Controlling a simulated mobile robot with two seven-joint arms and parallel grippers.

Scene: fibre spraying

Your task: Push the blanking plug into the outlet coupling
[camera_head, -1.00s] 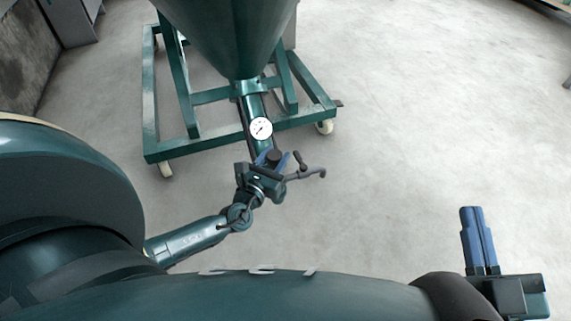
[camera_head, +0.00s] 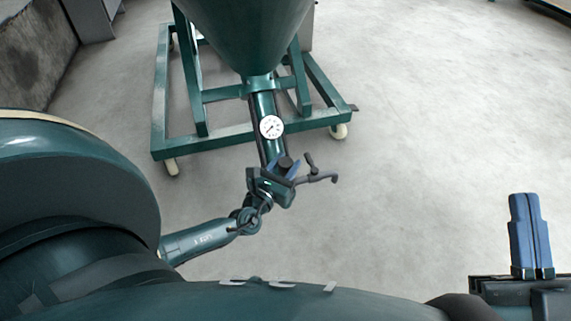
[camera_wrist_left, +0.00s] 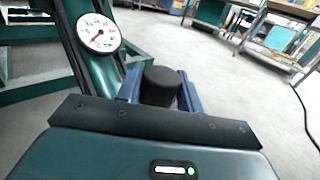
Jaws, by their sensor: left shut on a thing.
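A black round plug (camera_head: 286,163) stands between the blue fingers of my left gripper (camera_head: 284,169), which is shut on it. In the left wrist view the plug (camera_wrist_left: 160,86) shows as a dark cylinder between the fingers (camera_wrist_left: 160,92). A green outlet pipe (camera_head: 267,105) with a white dial gauge (camera_head: 271,126) comes down from the hopper to just behind the gripper. The outlet coupling's mouth is hidden or cannot be made out. I cannot tell whether the plug touches it. My right gripper (camera_head: 531,235) is at the lower right, fingers together and empty.
A dark lever handle (camera_head: 318,178) sticks out right of my left gripper. The green hopper (camera_head: 245,30) stands on a wheeled green frame (camera_head: 220,142). The concrete floor (camera_head: 430,130) to the right is clear. Workbenches (camera_wrist_left: 265,30) show far back in the wrist view.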

